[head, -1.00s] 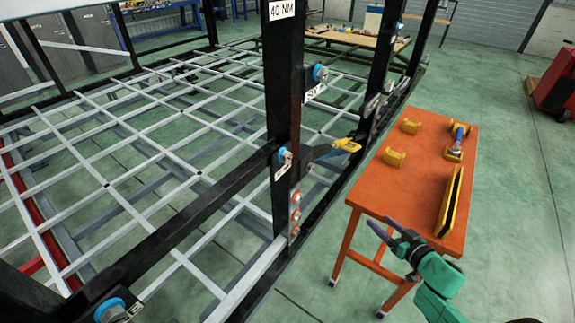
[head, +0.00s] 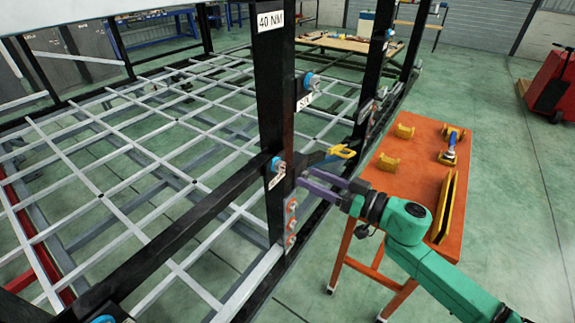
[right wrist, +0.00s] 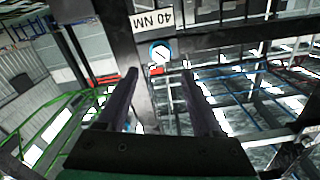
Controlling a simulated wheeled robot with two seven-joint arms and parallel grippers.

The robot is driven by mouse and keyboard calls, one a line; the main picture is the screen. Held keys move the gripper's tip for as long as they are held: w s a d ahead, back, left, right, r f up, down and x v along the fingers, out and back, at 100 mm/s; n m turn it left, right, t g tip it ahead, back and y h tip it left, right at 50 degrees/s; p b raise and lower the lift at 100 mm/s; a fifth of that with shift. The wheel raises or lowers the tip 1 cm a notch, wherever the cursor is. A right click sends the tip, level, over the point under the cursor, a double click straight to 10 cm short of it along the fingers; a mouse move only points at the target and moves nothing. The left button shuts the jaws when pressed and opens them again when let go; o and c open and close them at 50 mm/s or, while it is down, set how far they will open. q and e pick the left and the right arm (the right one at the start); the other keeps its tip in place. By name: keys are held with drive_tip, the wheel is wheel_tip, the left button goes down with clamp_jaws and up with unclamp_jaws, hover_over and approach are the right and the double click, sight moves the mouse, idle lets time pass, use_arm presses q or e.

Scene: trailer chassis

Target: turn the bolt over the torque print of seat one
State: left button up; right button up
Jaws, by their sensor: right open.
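A black upright post (head: 272,110) carries a white "40 NM" print (head: 270,20). A lower bolt with a blue collar (head: 278,165) sits above another small label (head: 277,178); I cannot read either label surely. My right gripper (head: 307,178) is open and empty, its purple fingers pointing at the post just right of the lower bolt. In the right wrist view a blue-collared bolt (right wrist: 160,52) shows beyond and between the fingertips, near the inverted "40 NM" print (right wrist: 151,19).
A yellow-handled clamp (head: 341,151) sticks out from the post just above my fingers. Red-orange fittings (head: 291,222) line the post below. An orange table (head: 410,180) with yellow blocks and a blue-handled tool (head: 449,150) stands right. Open green floor (head: 510,200) lies beyond it.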

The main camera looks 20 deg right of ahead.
sight(283, 166)
drive_tip(key=p+x, duration=0.1)
drive_tip(key=x, duration=0.5)
drive_tip(key=shift+w+a+r, duration=0.15)
drive_tip(key=shift+w, duration=0.15)
drive_tip(key=shift+w+a+p, duration=0.3)
drive_tip(key=shift+w+a, duration=0.1)
drive_tip(key=shift+s, duration=0.1)
clamp_jaws()
